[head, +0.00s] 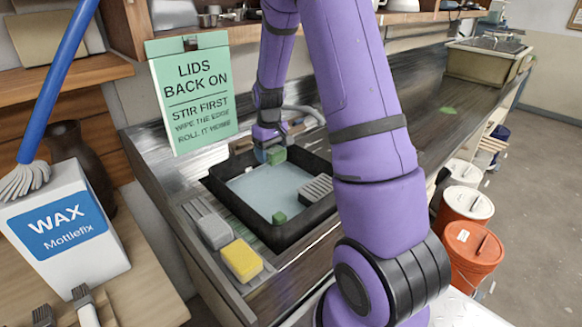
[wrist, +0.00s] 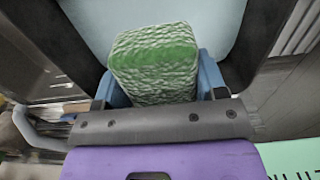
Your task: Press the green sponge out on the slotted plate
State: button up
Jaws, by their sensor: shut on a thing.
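My gripper (head: 267,152) is shut on the green sponge (head: 276,156), at the far side of a black basin. In the wrist view the textured green sponge (wrist: 155,65) sits between the two blue fingers of my gripper (wrist: 160,82). I cannot tell whether the sponge touches the water.
The black basin (head: 262,243) holds pale blue water (head: 262,190). A small green block (head: 279,217) is at its near side. A grey block (head: 214,231) and a yellow sponge (head: 241,260) lie on the left ledge. Lidded buckets (head: 470,247) stand on the floor at right.

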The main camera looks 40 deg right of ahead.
send_near(322, 187)
jog(key=shift+w+a+f, duration=0.15)
jog(key=shift+w+a, duration=0.2)
jog(key=shift+w, duration=0.25)
jog(key=shift+s+d, duration=0.25)
jog(key=shift+s, duration=0.4)
jog(key=shift+f, duration=3.05)
jog(key=shift+f, duration=1.15)
jog(key=shift+r, duration=3.55)
